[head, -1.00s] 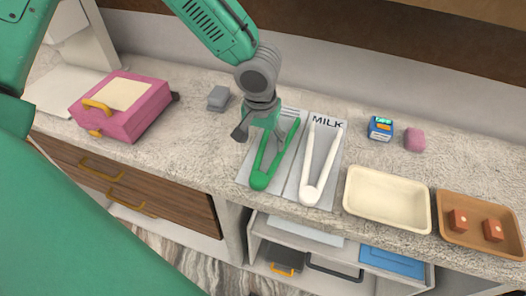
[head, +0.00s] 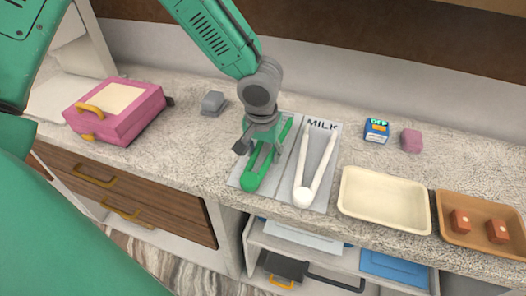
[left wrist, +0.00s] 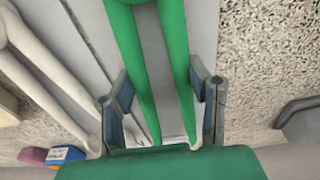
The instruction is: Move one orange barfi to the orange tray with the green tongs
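The green tongs (head: 250,183) lie on the left half of a grey mat, hinge end toward the counter's front edge. My left gripper (head: 257,148) is down over their arms. In the left wrist view its two fingers (left wrist: 162,105) stand apart, one on each side of the green tongs (left wrist: 178,60); small gaps seem to show, and firm contact cannot be told. Two orange-brown barfi (head: 460,221) (head: 497,231) sit in the orange-brown tray (head: 478,246) at the far right. My right gripper is not in view.
White tongs (head: 303,195) lie beside the green ones on the mat (head: 290,165). An empty cream tray (head: 385,200) stands between the mat and the orange-brown tray. A blue box (head: 377,130), pink block (head: 411,140), grey object (head: 214,103) and pink case (head: 118,115) are on the counter.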

